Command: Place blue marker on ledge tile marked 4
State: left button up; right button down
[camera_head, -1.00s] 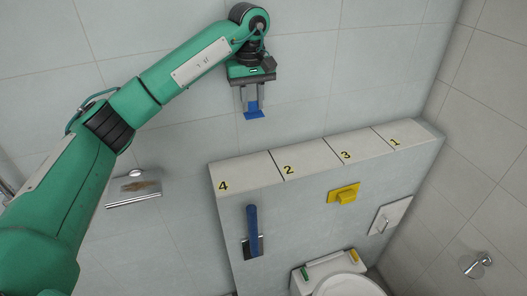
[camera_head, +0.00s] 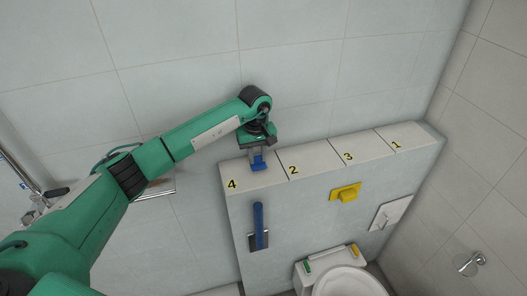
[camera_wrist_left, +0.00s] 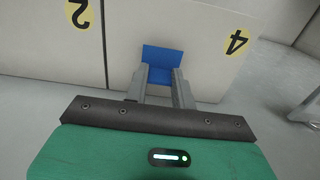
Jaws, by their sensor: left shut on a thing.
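The blue marker (camera_head: 258,163) is between the fingers of my left gripper (camera_head: 257,157), which is shut on it. In the left wrist view the blue marker (camera_wrist_left: 163,58) shows between the two grey fingertips (camera_wrist_left: 160,78), over the tile with the yellow 4 label (camera_wrist_left: 237,41). In the head view the tile marked 4 (camera_head: 240,172) is the leftmost ledge tile, and the marker is over its right part. I cannot tell whether the marker touches the tile. My right gripper is not in view.
Tiles marked 2 (camera_head: 308,159), 3 (camera_head: 352,147) and 1 (camera_head: 403,136) continue the ledge to the right. Below hang a blue-handled squeegee (camera_head: 259,222) and a yellow holder (camera_head: 346,193). A toilet (camera_head: 345,283) stands below. The wall rises behind the ledge.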

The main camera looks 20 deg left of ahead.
pick_arm(q)
jog(key=shift+a+f, duration=0.25)
jog(key=shift+f, duration=0.25)
jog(key=shift+d+f+b, duration=0.15)
jog(key=shift+f+b, duration=0.1)
jog(key=shift+b, duration=0.1)
jog(key=o, duration=0.9)
jog(key=shift+r, duration=0.1)
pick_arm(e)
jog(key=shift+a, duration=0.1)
